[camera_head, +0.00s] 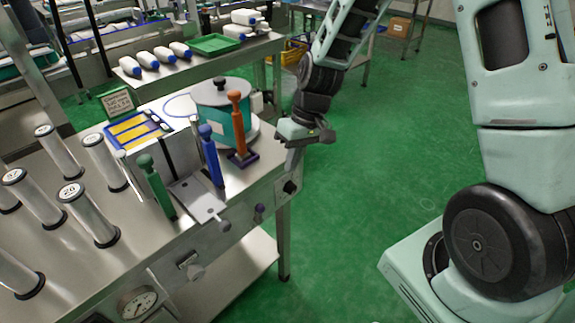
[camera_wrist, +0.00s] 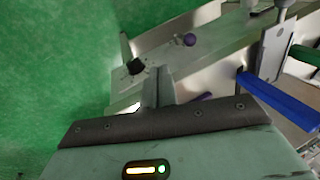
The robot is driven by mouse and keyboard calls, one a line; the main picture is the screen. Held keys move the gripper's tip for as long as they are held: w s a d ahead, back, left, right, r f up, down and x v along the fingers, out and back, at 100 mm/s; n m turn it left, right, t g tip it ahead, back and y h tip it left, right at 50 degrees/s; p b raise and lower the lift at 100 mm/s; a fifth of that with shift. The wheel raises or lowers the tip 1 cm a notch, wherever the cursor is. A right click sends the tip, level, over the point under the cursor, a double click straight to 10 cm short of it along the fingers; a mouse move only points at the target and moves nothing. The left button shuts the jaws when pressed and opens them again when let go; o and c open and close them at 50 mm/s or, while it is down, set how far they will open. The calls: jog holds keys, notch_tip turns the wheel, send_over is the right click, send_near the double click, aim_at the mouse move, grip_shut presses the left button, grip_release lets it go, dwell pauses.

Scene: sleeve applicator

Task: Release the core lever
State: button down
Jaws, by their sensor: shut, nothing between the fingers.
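Three upright levers stand at the applicator on the steel table: a green lever (camera_head: 157,187), a blue lever (camera_head: 211,156) and an orange lever (camera_head: 238,126) on a dark purple base. No readable label shows which one is the core lever. My gripper (camera_head: 289,165) is shut and empty, beside the table's right edge, to the right of the orange lever and apart from it. In the wrist view the gripper fingers (camera_wrist: 160,90) point at the table's edge. The blue lever (camera_wrist: 277,103) and part of the green lever (camera_wrist: 305,55) show at the right there.
A dark knob (camera_head: 290,187) and a purple knob (camera_head: 259,208) sit on the table's front panel. A teal drum (camera_head: 214,112) stands behind the levers. Several numbered cylinders (camera_head: 88,213) fill the table's left. Green floor (camera_head: 360,200) lies open to the right.

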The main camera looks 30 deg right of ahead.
aim_at(260, 215)
jog(key=shift+s+a+f, duration=0.1)
jog(key=shift+a+f, duration=0.95)
jog(key=shift+f, duration=0.3)
jog(key=shift+s+a+f, duration=0.15)
jog(key=shift+a+f, duration=0.85)
jog(key=shift+f, duration=0.3)
jog(key=shift+s+a+f, duration=0.1)
jog(key=shift+a+f, duration=0.95)
jog(key=shift+f, duration=0.3)
jog(key=shift+w+a+r+p, duration=0.1)
jog(key=shift+a+p, duration=0.05)
jog(key=shift+p, duration=0.3)
jog(key=shift+a+h, duration=0.1)
jog(key=shift+h, duration=0.2)
